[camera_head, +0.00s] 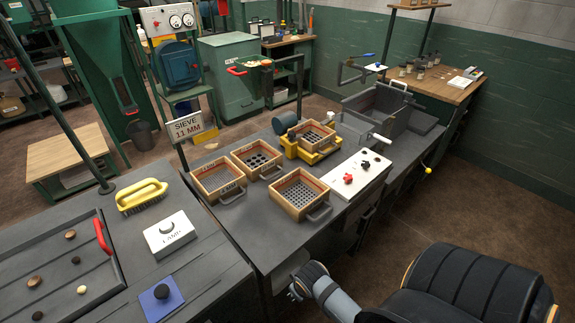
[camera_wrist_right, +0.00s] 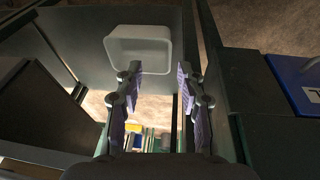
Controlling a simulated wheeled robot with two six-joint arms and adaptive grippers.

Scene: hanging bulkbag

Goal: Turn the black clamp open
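I cannot pick out the black clamp for certain. A small black knob-like part (camera_head: 365,164) sits on the white panel (camera_head: 350,186) beside a red star knob (camera_head: 348,178), but it is too small to identify. In the right wrist view my right gripper (camera_wrist_right: 159,80) is open, its two fingers apart with nothing between them. In the head view an arm link, seemingly my right arm's, shows at the bottom centre, below the workbench edge and well away from the panel. My left gripper is not in view.
Wooden sieve boxes (camera_head: 219,181) stand on the dark bench, one on a yellow shaker (camera_head: 322,150). A grey trough (camera_head: 377,109) stands behind the panel. A yellow brush (camera_head: 142,196) lies at left. In the wrist view a pale bin (camera_wrist_right: 140,60) lies beyond the fingers.

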